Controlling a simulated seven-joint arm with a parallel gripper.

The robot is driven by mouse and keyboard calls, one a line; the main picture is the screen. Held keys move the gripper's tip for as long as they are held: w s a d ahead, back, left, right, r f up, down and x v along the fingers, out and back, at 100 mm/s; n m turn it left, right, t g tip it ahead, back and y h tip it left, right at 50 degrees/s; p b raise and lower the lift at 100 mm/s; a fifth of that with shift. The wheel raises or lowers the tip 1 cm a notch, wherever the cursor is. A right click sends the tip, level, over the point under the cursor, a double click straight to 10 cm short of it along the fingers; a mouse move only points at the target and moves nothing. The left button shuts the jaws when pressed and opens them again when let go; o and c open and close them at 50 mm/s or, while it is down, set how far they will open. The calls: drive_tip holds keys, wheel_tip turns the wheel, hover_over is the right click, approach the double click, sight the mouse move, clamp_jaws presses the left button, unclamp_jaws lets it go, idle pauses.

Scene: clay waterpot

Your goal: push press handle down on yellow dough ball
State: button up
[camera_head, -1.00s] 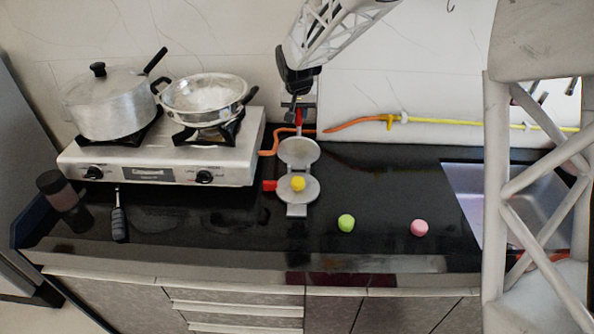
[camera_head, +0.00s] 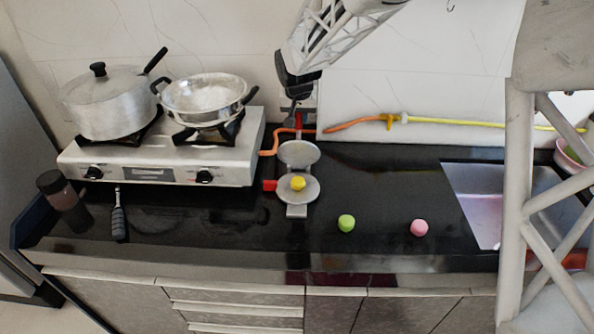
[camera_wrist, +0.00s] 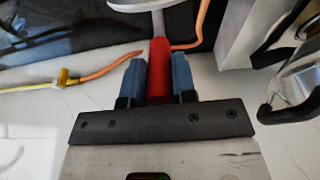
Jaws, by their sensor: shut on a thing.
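The metal press is open on the black counter. Its lower plate (camera_head: 283,198) holds the yellow dough ball (camera_head: 298,183), and its round upper plate (camera_head: 298,153) is tilted back behind it. The red press handle (camera_head: 299,121) stands up at the back. My gripper (camera_head: 297,98) is shut on that handle from above and behind. In the wrist view the red handle (camera_wrist: 159,66) lies between the blue fingers of my gripper (camera_wrist: 159,80). The dough ball is not visible in the wrist view.
A green ball (camera_head: 346,223) and a pink ball (camera_head: 419,228) lie right of the press. The stove (camera_head: 150,172) with a pot (camera_head: 105,103) and a pan (camera_head: 204,97) stands left. An orange hose (camera_head: 350,125) runs along the wall. The sink (camera_head: 480,200) is at right.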

drive_tip(key=shift+s+f, duration=0.2)
drive_tip(key=shift+s, duration=0.85)
drive_tip(key=shift+s+f, duration=0.3)
drive_tip(key=shift+s, duration=0.5)
drive_tip(key=shift+s+f, duration=0.25)
drive_tip(key=shift+s, duration=0.55)
drive_tip(key=shift+s+f, duration=0.4)
drive_tip(key=shift+s, duration=0.4)
drive_tip(key=shift+s+f, duration=0.4)
drive_tip(key=shift+s, duration=0.45)
drive_tip(key=shift+f, duration=0.1)
drive_tip(key=shift+s+f, duration=0.5)
drive_tip(key=shift+s, duration=0.2)
drive_tip(key=shift+s+f, duration=0.5)
drive_tip(key=shift+s, duration=0.2)
drive_tip(key=shift+s+f, duration=0.1)
